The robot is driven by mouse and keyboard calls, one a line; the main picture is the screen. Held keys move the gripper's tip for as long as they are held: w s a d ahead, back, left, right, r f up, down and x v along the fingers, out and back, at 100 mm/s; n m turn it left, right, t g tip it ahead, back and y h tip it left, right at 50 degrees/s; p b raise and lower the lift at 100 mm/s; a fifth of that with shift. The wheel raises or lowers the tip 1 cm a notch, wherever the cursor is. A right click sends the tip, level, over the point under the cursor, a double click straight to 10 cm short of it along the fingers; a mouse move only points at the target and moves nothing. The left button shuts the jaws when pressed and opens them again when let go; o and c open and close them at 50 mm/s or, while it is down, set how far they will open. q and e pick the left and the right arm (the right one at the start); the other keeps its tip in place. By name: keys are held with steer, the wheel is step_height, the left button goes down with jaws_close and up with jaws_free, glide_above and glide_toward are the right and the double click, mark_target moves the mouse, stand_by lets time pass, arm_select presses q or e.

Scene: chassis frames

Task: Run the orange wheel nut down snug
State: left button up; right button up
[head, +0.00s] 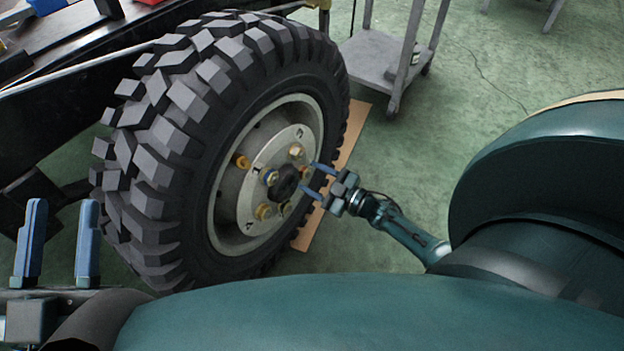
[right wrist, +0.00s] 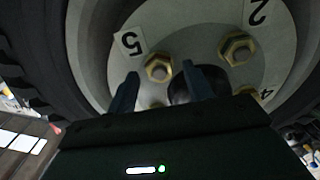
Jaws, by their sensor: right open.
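The wheel (head: 225,125) stands upright, its pale hub (head: 285,145) carrying several brass-to-orange nuts. The most orange-looking nut (head: 242,161) is at the hub's upper left in the head view; I cannot tell for certain which one is the task's nut. My right gripper (head: 318,180) is open in front of the hub's right side. In the right wrist view, a brass nut by label 5 (right wrist: 159,68) appears between its fingertips; contact cannot be told. How far each nut is seated is unclear. My left gripper (head: 64,205) is open and empty at the lower left, away from the hub.
Another nut by label 2 (right wrist: 238,48) shows in the right wrist view. A dark hub centre (head: 283,184) sits among the nuts. A grey cart (head: 375,52) stands behind the wheel, and a tan board (head: 352,133) lies by it.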

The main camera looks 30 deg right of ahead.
arm_select(q)
steer(key=shift+r, duration=0.2)
arm_select(e)
steer(key=shift+w+a, duration=0.2)
steer(key=shift+w, duration=0.2)
steer(key=shift+c, duration=0.2)
steer(key=c, duration=0.9)
steer(key=shift+m, duration=0.3)
steer(key=shift+c, duration=0.2)
steer(key=shift+r+m+p, duration=0.1)
steer(key=shift+m+p, duration=0.3)
steer(key=shift+m, duration=2.2)
arm_select(q)
steer(key=shift+s+f+n+g+y, duration=0.15)
steer(key=shift+f+n+g+y, duration=0.3)
steer(key=shift+f+n, duration=0.4)
steer(key=shift+f, duration=0.1)
